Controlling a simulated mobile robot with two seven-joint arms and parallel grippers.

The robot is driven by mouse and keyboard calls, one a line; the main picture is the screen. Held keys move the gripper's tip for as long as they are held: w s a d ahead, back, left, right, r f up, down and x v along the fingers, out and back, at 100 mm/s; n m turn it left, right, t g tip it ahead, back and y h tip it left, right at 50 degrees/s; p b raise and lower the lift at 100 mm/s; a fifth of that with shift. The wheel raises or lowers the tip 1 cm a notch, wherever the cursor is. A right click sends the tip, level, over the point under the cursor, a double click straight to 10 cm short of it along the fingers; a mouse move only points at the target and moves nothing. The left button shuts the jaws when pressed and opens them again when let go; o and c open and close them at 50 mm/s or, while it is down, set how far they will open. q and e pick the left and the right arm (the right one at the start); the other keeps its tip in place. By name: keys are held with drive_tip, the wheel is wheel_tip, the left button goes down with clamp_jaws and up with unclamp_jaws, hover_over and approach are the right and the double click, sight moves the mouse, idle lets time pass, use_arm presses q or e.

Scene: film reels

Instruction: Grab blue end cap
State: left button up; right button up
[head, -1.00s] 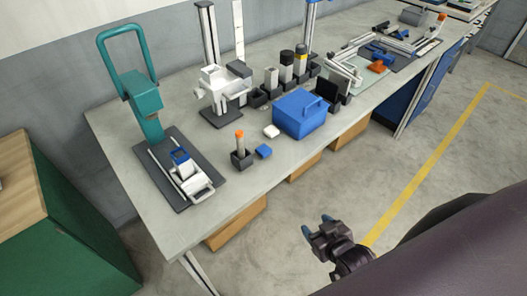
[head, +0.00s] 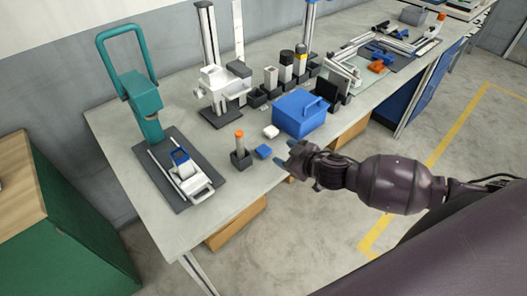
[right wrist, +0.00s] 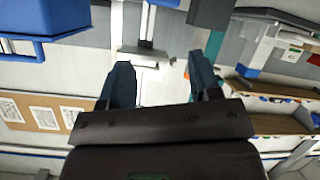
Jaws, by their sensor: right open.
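A small flat blue piece, which looks like the blue end cap (head: 263,151), lies on the grey workbench (head: 150,205) near its front edge. It is just right of a dark square holder (head: 241,161) with an orange-topped grey post. My right gripper (head: 290,156) is at the bench's front edge, a short way right of the blue piece and not touching it. In the right wrist view its two dark blue fingers (right wrist: 162,82) are spread with nothing between them. I cannot make out the blue end cap in that view. My left gripper is not in view.
A blue box with a handle (head: 299,114) stands just behind my right gripper. A small white piece (head: 271,131) lies near the blue piece. A teal press (head: 143,94) and a dark plate with a white fixture (head: 190,180) are at the left. The bench's front left is clear.

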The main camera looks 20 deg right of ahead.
sight(264, 150)
drive_tip(key=w+f+m, duration=0.1)
drive_tip(key=w+m, duration=0.1)
drive_tip(key=w+a+f+m, duration=0.1)
drive_tip(key=w+f+m, duration=0.1)
drive_tip(key=shift+w+a+f, duration=0.1)
drive_tip(key=shift+w+a, duration=0.1)
drive_tip(key=shift+f+x, duration=0.15)
drive_tip(key=shift+x, duration=1.15)
drive_tip(key=shift+f+x, duration=0.2)
drive_tip(key=shift+x, duration=1.15)
drive_tip(key=shift+s+d, duration=0.1)
drive_tip(key=shift+s, duration=0.05)
drive_tip(key=c, duration=0.7)
